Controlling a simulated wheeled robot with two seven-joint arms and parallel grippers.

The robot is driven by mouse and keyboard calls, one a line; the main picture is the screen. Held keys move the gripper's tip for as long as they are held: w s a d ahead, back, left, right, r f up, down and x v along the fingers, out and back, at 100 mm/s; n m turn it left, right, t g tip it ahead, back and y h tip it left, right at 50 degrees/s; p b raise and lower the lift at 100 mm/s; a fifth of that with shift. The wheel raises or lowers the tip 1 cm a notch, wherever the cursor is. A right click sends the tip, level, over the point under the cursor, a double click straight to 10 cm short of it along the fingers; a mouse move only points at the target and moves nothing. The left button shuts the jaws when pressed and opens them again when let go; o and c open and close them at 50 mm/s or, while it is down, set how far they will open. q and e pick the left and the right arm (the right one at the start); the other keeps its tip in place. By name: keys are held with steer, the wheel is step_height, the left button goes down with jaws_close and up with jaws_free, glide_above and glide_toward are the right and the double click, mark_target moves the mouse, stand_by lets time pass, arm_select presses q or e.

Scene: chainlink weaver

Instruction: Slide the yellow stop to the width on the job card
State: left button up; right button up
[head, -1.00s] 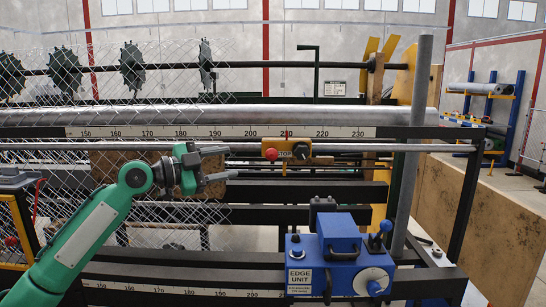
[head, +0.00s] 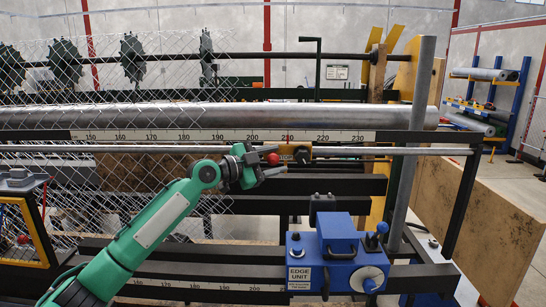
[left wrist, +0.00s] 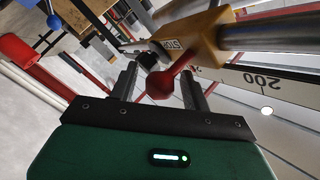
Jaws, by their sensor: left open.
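The yellow stop (head: 297,147) sits on a horizontal rail under the upper scale (head: 215,135), close to the 210 mark. Its red knob (head: 272,159) faces me, partly covered by my left gripper (head: 276,161). In the left wrist view the stop (left wrist: 200,38) hangs on the silver rail, and the red knob (left wrist: 160,85) shows between the fingers of the open left gripper (left wrist: 159,73). I cannot tell whether the fingers touch it. A small card (head: 337,72) stands behind the roller; its text is too small to read. My right gripper is out of view.
Chain-link mesh (head: 110,180) hangs at left behind my arm. A grey upright post (head: 415,140) stands right of the stop. The rail between stop and post looks clear.

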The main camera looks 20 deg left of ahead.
arm_select(q)
jaws_close()
steer(key=shift+d+f, duration=0.1)
steer(key=shift+d, duration=0.1)
steer(key=w+d+b, duration=0.2)
steer(key=w+d, duration=0.2)
steer(key=d, duration=1)
steer(key=shift+f, duration=0.1)
jaws_free()
steer(key=shift+d, duration=0.15)
steer(key=shift+w, duration=0.15)
